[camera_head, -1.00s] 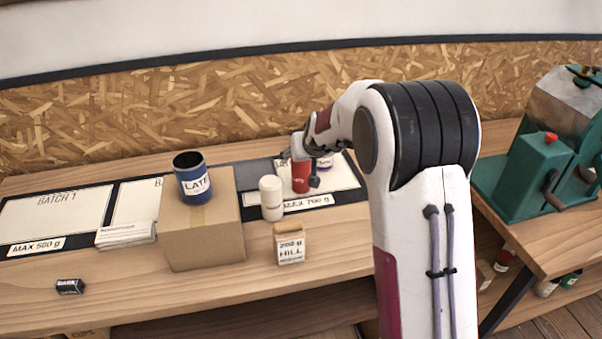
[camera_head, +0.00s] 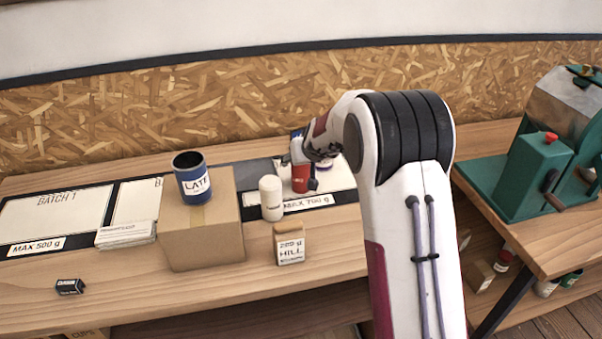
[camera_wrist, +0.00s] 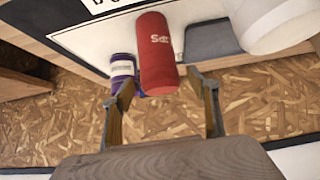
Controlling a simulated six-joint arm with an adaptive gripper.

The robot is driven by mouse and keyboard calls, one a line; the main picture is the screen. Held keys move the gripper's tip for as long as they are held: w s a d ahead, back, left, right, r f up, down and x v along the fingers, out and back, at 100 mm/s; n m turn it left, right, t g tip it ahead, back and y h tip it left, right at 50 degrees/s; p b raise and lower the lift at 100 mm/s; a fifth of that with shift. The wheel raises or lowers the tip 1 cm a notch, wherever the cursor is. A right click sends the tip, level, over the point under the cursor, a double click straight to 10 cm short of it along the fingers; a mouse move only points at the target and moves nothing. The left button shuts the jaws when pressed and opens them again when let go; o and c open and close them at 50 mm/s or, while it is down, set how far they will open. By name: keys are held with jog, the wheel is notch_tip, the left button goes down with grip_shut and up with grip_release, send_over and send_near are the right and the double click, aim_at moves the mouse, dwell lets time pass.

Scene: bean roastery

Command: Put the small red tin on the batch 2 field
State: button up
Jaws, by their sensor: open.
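The small red tin (camera_head: 299,180) stands on the right-hand field (camera_head: 338,178), above its "MAX 700 g" label. In the wrist view the red tin (camera_wrist: 157,50) appears between the two fingertips of my open gripper (camera_wrist: 160,85); I cannot tell whether they touch it. In the head view my gripper (camera_head: 306,170) is at the tin and partly covers it. The middle field (camera_head: 137,202), apparently batch 2, lies right of the BATCH 1 field (camera_head: 57,212). The cardboard box hides its right part and most of its lettering.
A cardboard box (camera_head: 203,235) bearing a blue tin (camera_head: 192,178) stands between the middle and right fields. A white canister (camera_head: 271,198) stands left of the red tin, and a purple-blue jar (camera_wrist: 123,70) close beside it. A small HILL bag (camera_head: 290,245) stands in front.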

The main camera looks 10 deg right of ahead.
jog(key=shift+x, duration=0.85)
jog(key=c, duration=1.5)
jog(key=shift+r, duration=0.15)
jog(key=shift+r, duration=4.95)
